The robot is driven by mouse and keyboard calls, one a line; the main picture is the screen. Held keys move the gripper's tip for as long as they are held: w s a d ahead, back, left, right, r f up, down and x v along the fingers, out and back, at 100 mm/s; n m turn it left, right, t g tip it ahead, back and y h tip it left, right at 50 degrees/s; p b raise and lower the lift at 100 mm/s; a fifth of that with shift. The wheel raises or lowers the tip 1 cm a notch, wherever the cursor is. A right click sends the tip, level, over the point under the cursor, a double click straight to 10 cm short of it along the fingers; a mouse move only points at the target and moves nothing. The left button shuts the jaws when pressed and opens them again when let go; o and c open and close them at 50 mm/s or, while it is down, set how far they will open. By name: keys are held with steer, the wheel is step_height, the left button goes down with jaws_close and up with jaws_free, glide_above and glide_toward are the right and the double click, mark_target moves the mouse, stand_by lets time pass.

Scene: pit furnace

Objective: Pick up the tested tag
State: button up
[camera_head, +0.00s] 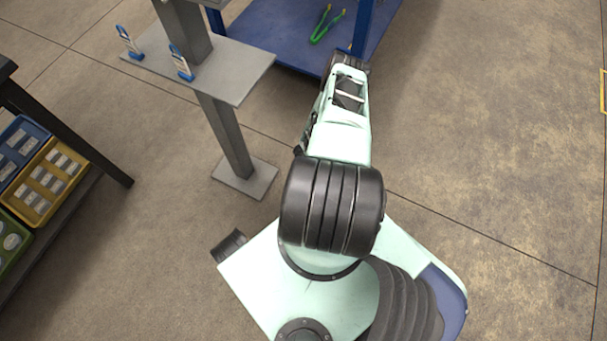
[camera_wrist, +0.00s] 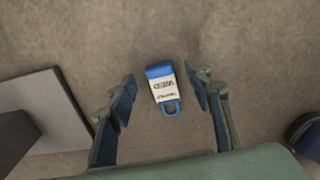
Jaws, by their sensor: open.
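A small tag (camera_wrist: 163,90) lies on the concrete floor in the wrist view. It has a blue top end, a white face with dark print too blurred to read surely, and a blue loop at its lower end. My gripper (camera_wrist: 159,75) is open above it, one finger on each side of the tag in the picture. The fingers look clear of it, and nothing is held. How high they are above the floor I cannot tell. In the head view my arm hides the tag and the gripper.
A grey stand (camera_head: 240,75) rises at the left; its base plate (camera_wrist: 62,112) is left of the gripper. Two blue-and-white tags stand on its shelf. A blue shelf (camera_head: 285,35) holds green-handled tongs (camera_head: 327,25). Bins are at far left. Floor at right is clear.

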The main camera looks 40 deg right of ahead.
steer(key=shift+f, duration=0.8)
steer(key=c, duration=1.1)
steer(key=shift+r, duration=0.2)
